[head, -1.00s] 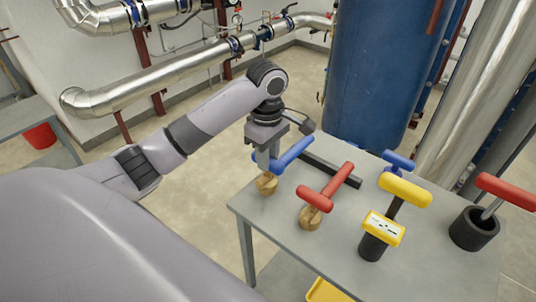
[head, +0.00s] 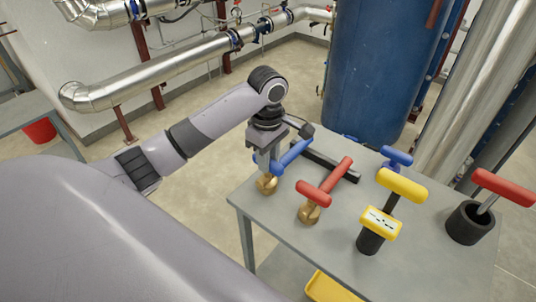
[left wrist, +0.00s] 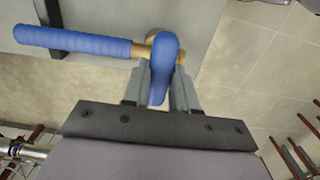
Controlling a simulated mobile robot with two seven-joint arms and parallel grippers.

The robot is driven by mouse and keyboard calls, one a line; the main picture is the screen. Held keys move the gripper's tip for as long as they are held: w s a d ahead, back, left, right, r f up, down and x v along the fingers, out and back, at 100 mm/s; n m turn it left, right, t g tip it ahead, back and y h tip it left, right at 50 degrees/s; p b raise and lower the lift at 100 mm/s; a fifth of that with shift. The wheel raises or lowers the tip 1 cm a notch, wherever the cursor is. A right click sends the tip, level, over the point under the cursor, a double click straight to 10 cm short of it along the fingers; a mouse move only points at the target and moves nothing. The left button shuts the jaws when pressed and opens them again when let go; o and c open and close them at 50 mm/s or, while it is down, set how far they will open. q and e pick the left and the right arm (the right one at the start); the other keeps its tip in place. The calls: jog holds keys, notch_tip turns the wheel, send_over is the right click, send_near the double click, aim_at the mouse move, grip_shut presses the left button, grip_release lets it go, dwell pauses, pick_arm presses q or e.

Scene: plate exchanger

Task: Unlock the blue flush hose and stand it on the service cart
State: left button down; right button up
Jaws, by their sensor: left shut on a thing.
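A blue handle (head: 296,153) with a brass-coloured fitting (head: 267,184) stands at the near left corner of a grey table (head: 285,232). I cannot tell whether this is the flush hose or its lock. My left gripper (head: 266,160) points down over it, shut on its blue end. In the left wrist view, this blue end (left wrist: 163,68) is between the fingers, the brass shows behind it, and a long blue bar (left wrist: 75,40) reaches left. No surface is clearly marked as the service cart. My right gripper is not in view.
A red handle on brass (head: 325,183) stands close to the right. A yellow-handled tool (head: 402,186), a yellow-topped black holder (head: 381,223), another blue handle (head: 396,156) and a red-handled tool in a black cup (head: 469,224) stand further right. A dark bar (head: 325,164) lies behind.

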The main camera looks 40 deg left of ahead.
pick_arm(q)
jog(key=shift+f, duration=0.25)
jog(key=c, duration=0.8)
grip_release()
jog(key=shift+r, duration=3.6)
